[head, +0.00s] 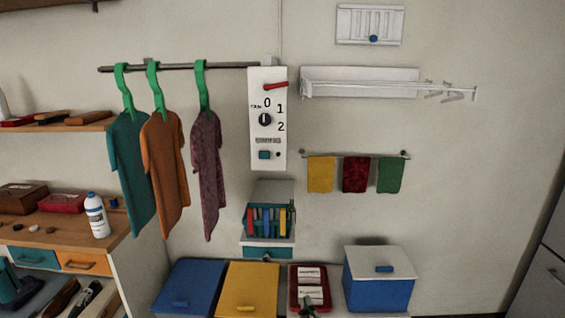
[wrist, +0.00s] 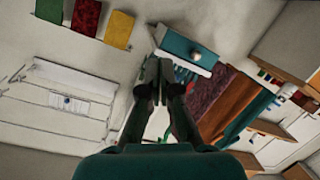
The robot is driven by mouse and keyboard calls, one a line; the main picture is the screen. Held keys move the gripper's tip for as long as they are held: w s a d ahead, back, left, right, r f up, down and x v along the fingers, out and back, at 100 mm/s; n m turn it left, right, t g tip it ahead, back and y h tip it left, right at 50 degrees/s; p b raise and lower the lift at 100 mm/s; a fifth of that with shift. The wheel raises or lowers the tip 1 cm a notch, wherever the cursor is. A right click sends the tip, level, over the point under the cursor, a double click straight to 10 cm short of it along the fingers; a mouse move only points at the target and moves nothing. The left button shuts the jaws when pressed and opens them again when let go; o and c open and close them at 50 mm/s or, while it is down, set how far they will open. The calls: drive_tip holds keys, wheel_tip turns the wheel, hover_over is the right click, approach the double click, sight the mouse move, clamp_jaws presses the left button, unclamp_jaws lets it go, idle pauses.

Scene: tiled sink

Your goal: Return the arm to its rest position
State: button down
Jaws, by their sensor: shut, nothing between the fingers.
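My gripper (wrist: 156,72) shows in the wrist view, its two dark fingers meeting at the tips with nothing between them. Beyond the fingertips is a teal drawer front (wrist: 189,50) with a pale round knob; the fingers appear apart from it, though the distance is hard to judge. In the head view a small dark shape at the bottom edge, in front of the red tray (head: 294,291), may be part of my gripper, but it is mostly cut off. The rest of my arm is not clearly visible there.
Three shirts, including an orange one (head: 164,170), hang from a wall rod (head: 225,66). A dial panel (head: 267,145), drying rack (head: 360,83) and cloth rail (head: 404,156) are on the wall. A blue box (head: 378,293) and yellow lid (head: 253,285) stand below.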

drive_tip(key=s+d+f, duration=0.3)
drive_tip(key=s+f, duration=0.2)
drive_tip(key=s, duration=0.3)
drive_tip(key=s+d+f+m, duration=0.1)
drive_tip(key=s+d+f, duration=0.2)
drive_tip(key=s+f, duration=0.35)
drive_tip(key=s+d+f, duration=0.2)
drive_tip(key=s+f, duration=0.1)
drive_tip(key=s, duration=0.6)
drive_tip(key=s+d+r+m, duration=0.2)
drive_tip(key=s+r, duration=0.1)
drive_tip(key=s, duration=1)
drive_tip(key=s+d+r+m, duration=0.2)
drive_tip(key=s+r, duration=0.1)
drive_tip(key=s, duration=1)
drive_tip(key=shift+d+m+g, duration=0.3)
drive_tip(key=shift+m+g, duration=0.1)
